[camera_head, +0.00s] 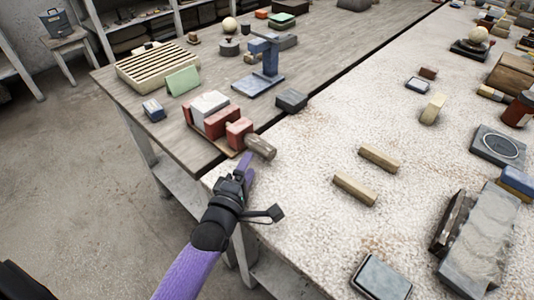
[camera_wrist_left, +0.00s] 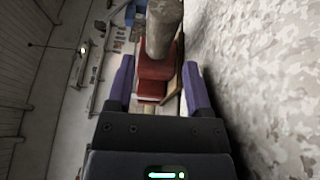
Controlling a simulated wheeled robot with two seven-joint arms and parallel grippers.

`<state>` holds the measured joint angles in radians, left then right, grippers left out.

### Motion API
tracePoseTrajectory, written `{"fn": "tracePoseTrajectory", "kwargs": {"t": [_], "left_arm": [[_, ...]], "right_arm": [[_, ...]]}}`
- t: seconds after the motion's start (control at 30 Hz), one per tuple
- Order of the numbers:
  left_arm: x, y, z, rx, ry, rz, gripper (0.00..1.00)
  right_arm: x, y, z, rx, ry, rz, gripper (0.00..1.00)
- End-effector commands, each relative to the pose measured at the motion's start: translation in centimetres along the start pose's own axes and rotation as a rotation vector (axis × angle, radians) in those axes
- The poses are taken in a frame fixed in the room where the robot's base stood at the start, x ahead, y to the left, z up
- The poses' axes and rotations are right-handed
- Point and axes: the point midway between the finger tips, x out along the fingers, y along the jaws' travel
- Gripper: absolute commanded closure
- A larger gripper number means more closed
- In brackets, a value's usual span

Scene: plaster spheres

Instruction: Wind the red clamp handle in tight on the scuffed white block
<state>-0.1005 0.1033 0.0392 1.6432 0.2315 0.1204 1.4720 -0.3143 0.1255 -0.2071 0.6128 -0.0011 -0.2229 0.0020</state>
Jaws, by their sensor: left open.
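The clamp has red jaws (camera_head: 222,122) on a thin wooden base, near the front edge of the grey wooden table. The scuffed white block (camera_head: 208,104) sits at its far left, beside a red jaw. A thick grey-brown cylindrical handle (camera_head: 261,147) sticks out at the clamp's right end; it looks worn rather than red. My left gripper (camera_head: 244,166) is open and empty, just below and in front of the handle. In the left wrist view the handle (camera_wrist_left: 163,28) lies ahead of my open left gripper (camera_wrist_left: 158,64), with red clamp parts (camera_wrist_left: 154,76) showing between the fingers.
Two pale bars (camera_head: 355,188) (camera_head: 379,158) lie on the speckled white bench (camera_head: 310,215) to the right. The bench between is mostly clear.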

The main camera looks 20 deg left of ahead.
Motion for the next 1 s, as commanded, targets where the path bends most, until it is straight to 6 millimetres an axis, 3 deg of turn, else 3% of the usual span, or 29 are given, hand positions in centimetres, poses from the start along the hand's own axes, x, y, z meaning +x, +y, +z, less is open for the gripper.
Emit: {"fn": "tracePoseTrajectory", "kwargs": {"t": [0.1, 0.33, 0.73, 1.0], "left_arm": [[2.5, -0.3, 0.0, -0.001, 0.0, 0.002, 0.34], [6.1, -0.3, 0.1, 0.0, -0.001, -0.002, 0.34], [7.1, -0.1, 0.1, -0.001, -0.001, -0.003, 0.34], [7.1, -0.1, 0.1, 0.0, -0.001, -0.003, 0.89]], "right_arm": [[1.0, -0.2, 0.6, 0.0, -0.013, -0.003, 0.41], [2.2, 0.4, 1.7, 0.001, -0.04, 0.007, 0.41], [2.4, 0.9, 1.7, 0.001, -0.041, 0.016, 0.41], [2.5, 1.1, 1.1, -0.001, -0.031, 0.018, 0.41]]}}
